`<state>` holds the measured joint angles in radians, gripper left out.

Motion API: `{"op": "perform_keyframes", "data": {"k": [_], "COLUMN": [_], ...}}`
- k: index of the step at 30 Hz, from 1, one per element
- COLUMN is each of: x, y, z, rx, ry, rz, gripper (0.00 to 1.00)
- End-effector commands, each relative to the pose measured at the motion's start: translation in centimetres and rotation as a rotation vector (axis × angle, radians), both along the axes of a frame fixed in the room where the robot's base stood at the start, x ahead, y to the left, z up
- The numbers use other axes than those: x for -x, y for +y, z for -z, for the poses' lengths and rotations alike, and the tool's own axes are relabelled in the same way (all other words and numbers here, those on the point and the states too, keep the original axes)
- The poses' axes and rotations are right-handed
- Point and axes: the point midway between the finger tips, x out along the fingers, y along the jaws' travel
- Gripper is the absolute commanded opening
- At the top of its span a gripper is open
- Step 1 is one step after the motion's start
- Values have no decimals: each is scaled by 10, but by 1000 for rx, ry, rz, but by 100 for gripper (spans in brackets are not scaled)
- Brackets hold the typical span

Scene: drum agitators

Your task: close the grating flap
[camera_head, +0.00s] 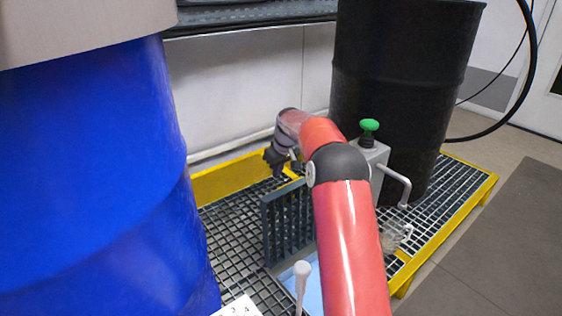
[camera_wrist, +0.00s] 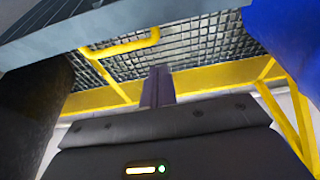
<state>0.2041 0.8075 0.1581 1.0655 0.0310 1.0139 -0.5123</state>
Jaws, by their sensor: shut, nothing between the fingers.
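The grating flap (camera_head: 283,228) is a dark blue-grey slatted panel standing upright, open, on the spill pallet in the head view. My arm hides its right part. In the wrist view a blue-grey panel edge (camera_wrist: 110,22), which looks like the flap, crosses the upper left. A yellow bar handle (camera_wrist: 125,46) shows beside it. My gripper (camera_head: 277,170) is beyond the flap's upper edge, on the wall side, pointing down. Its fingers (camera_wrist: 158,86) are together and empty in the wrist view. I cannot tell whether it touches the flap.
A blue drum (camera_head: 90,180) stands close on the left and a black drum (camera_head: 400,90) at the back right. A grey box with a green knob (camera_head: 369,125) and a bent pipe (camera_head: 398,184) is beside my arm. A glass mug (camera_head: 394,238) stands on the yellow-rimmed grating (camera_head: 460,190).

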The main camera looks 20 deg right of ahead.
Motion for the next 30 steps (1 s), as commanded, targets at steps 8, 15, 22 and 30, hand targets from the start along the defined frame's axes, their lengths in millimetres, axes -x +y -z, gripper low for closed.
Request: {"op": "perform_keyframes", "data": {"k": [8,15,22,30], "x": [11,28,30,31], "y": [-6,-12,-12,-15], "z": [24,24,24,25], "rx": [1,0,-1,-3], "ry": [-1,0,-1,-8], "rz": [3,1,1,2], "gripper": [0,0,0,0]}}
